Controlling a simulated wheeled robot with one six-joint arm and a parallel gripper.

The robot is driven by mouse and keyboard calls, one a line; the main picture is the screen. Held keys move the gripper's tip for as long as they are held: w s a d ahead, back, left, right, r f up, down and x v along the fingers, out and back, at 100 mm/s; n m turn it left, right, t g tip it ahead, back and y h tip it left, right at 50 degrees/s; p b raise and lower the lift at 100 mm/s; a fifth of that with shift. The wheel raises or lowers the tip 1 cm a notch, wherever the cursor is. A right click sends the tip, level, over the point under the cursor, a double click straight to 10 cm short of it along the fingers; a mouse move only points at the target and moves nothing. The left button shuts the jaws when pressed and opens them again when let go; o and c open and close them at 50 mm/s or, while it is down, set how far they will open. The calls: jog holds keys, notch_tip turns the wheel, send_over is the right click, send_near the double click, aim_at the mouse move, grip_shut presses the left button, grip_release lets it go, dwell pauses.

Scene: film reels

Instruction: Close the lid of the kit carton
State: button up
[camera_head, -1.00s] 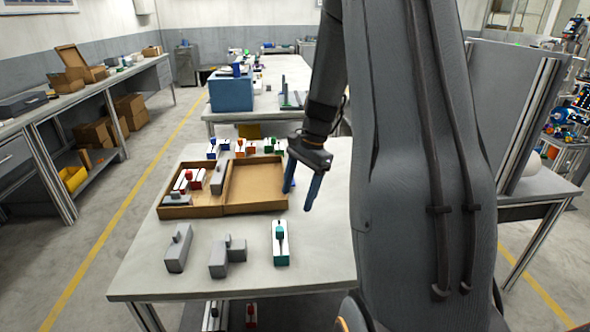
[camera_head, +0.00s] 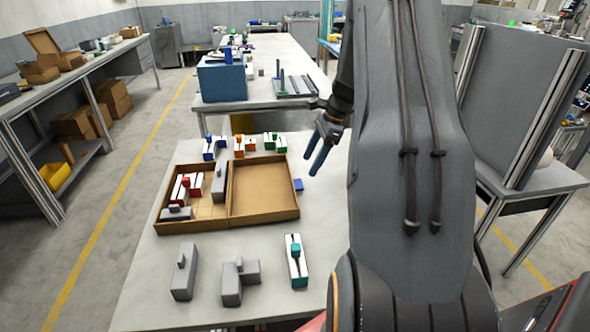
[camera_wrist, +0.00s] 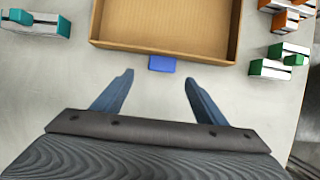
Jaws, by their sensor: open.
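The kit carton (camera_head: 158,210) lies open on the table, its brown tray on the left holding red-and-white and grey parts. Its lid (camera_head: 262,213) is folded flat to the right, hollow side up and empty. A blue tab (camera_head: 298,184) sits at the lid's right edge; the tab (camera_wrist: 162,64) and lid (camera_wrist: 166,46) also show in the wrist view, ahead of the fingers. My gripper (camera_head: 318,158) is open and empty, right of the lid and apart from it. In the wrist view, the gripper (camera_wrist: 158,85) has its fingers spread either side of the tab's line.
Grey blocks (camera_head: 184,272) and a teal-and-white part (camera_head: 296,262) stand on the table in front of the carton. Blue, orange and green parts (camera_head: 246,146) stand behind it. The table (camera_head: 325,215) is clear right of the lid.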

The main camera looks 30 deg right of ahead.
aim_at(299, 183)
jog(key=shift+w+p+x, duration=0.1)
jog(key=shift+p+x, duration=0.5)
jog(key=shift+x, duration=1.35)
jog(key=shift+w+p+x, duration=0.15)
jog(key=shift+p+x, duration=0.4)
jog(key=shift+x, duration=1.4)
jog(key=shift+d, duration=0.1)
